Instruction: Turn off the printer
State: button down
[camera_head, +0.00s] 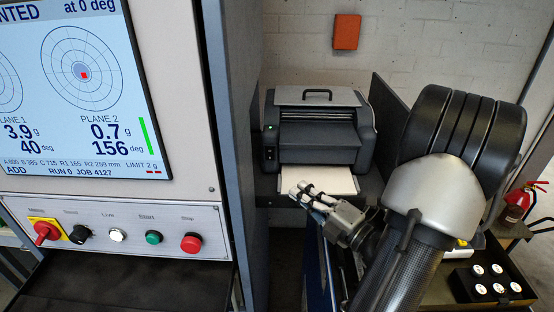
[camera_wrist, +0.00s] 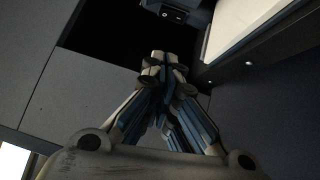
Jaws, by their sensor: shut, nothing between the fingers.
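The grey printer (camera_head: 322,152) stands on a dark shelf in the head view, with a sheet of paper (camera_head: 345,180) sticking out at its front. A dark control panel (camera_head: 270,144) on its left front shows a small green light and a rocker switch below it. My gripper (camera_head: 303,190) is shut and empty, in front of the printer and below the panel, seemingly apart from it. In the wrist view my fingertips (camera_wrist: 160,64) meet at the middle. The switch panel (camera_wrist: 176,14) shows above them at the top edge, and the switch setting is too small to read.
A balancing machine with a screen (camera_head: 65,85) and a row of knobs and buttons (camera_head: 115,235) stands at the left. A grey side panel (camera_head: 388,115) rises right of the printer. A tray with several white-topped pieces (camera_head: 490,284) lies at the lower right.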

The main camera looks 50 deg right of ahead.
jog(key=shift+w, duration=0.15)
jog(key=b, duration=0.3)
send_near(270, 154)
jog(key=w+a, duration=0.2)
jog(key=a, duration=0.1)
jog(key=w+a, duration=0.1)
jog(key=w, duration=0.1)
jog(key=shift+w+a+r, duration=0.1)
jog(key=shift+a+r, duration=0.05)
jog(key=shift+r, duration=0.25)
jog(key=shift+w+d+r, duration=0.1)
jog(key=shift+w+d, duration=0.25)
jog(key=shift+d, duration=0.2)
jog(key=shift+w+d+r, duration=0.1)
jog(key=shift+w+d, duration=0.2)
jog(key=shift+d, duration=0.25)
jog(key=shift+w+d+r, duration=0.1)
jog(key=shift+w+d, duration=0.25)
jog(key=shift+d, duration=0.1)
